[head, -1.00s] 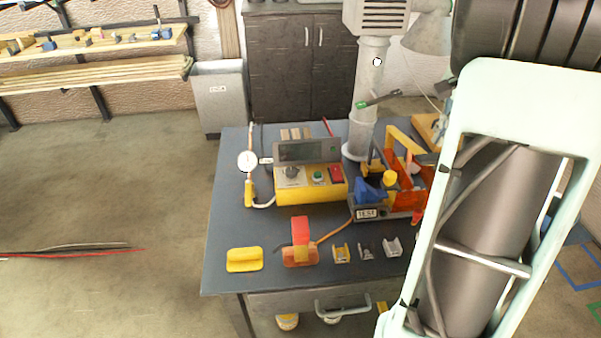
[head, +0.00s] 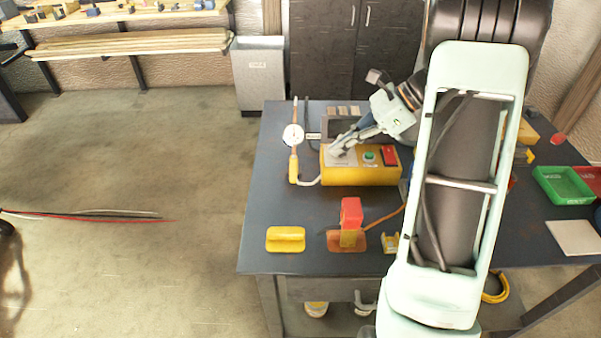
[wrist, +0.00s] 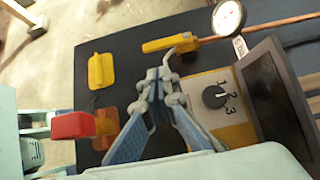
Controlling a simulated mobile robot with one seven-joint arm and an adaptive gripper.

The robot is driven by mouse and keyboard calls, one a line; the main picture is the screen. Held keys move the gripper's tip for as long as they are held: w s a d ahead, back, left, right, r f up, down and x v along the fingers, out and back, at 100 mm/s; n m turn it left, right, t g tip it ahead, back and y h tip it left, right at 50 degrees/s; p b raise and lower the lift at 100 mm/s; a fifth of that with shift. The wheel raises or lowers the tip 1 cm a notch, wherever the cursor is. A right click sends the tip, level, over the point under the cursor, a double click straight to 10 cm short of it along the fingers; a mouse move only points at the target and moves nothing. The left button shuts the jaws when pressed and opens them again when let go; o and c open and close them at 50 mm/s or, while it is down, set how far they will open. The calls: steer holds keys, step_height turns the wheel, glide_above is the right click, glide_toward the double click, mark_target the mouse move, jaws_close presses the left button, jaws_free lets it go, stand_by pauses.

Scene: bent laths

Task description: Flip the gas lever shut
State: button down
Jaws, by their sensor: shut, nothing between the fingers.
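A yellow lever handle (head: 293,168) stands at the lower end of a thin copper pipe with a round white gauge (head: 293,136). It looks in line with the pipe. In the wrist view the yellow lever (wrist: 165,44) lies near the top centre, with the gauge (wrist: 228,17) to its right. My gripper (head: 337,150) is shut and empty above the yellow control box (head: 350,176), to the right of the lever. In the wrist view my fingertips (wrist: 160,76) are just below the lever, apart from it in the picture; the height gap is unclear.
The control box bears a dial knob (wrist: 214,96), a green button and a red switch (head: 389,155). A yellow block (head: 286,239) and a red-topped clamp (head: 351,213) stand at the bench front. Left of the lever the dark bench top (head: 262,200) is clear.

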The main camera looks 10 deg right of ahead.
mark_target(293, 168)
steer(key=shift+a+f, duration=0.1)
stand_by(0.3)
steer(key=x, duration=1)
